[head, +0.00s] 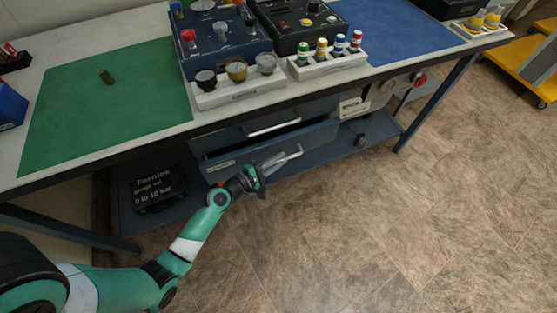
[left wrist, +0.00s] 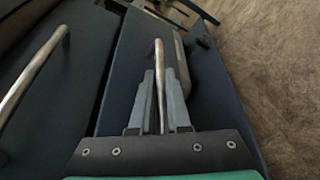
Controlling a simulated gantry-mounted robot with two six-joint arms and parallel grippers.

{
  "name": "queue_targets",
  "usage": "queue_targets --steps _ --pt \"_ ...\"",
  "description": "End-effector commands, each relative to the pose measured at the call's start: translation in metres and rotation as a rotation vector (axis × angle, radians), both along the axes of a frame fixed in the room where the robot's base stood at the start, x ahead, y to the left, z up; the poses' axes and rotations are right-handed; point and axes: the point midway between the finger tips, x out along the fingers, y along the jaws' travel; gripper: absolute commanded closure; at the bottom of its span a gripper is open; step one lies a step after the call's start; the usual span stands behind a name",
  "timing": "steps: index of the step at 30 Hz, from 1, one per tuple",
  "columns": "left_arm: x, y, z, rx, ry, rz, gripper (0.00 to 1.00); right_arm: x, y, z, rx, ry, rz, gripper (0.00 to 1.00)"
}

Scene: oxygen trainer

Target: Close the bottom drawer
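The bottom drawer (head: 225,168) is a dark blue-grey drawer under the bench, pulled partly out, with its dark inside showing. Its front also shows in the left wrist view (left wrist: 215,110). My left gripper (head: 284,160) is at its bar handle. In the left wrist view the two grey fingers (left wrist: 161,95) lie close on either side of the metal handle (left wrist: 158,55) and appear shut on it. My right gripper is not in view.
Another drawer with a bar handle (head: 273,127) sits above and looks shut. A black case (head: 158,190) lies on the lower shelf (head: 350,147). The bench (head: 95,28) carries gauges, control boxes and coloured fittings. The floor (head: 400,230) in front is clear.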

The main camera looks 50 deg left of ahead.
Motion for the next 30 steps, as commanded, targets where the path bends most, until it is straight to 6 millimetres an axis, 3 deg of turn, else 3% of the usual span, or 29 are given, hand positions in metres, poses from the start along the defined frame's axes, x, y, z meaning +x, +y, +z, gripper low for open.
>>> queue_targets --steps 2,30 --pt "-0.0001 0.0000 0.0000 0.000 0.000 0.000 1.00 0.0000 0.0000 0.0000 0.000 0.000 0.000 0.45" --pt "-0.0002 0.0000 0.0002 0.000 0.000 0.000 1.00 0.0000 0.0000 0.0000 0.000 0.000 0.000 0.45"
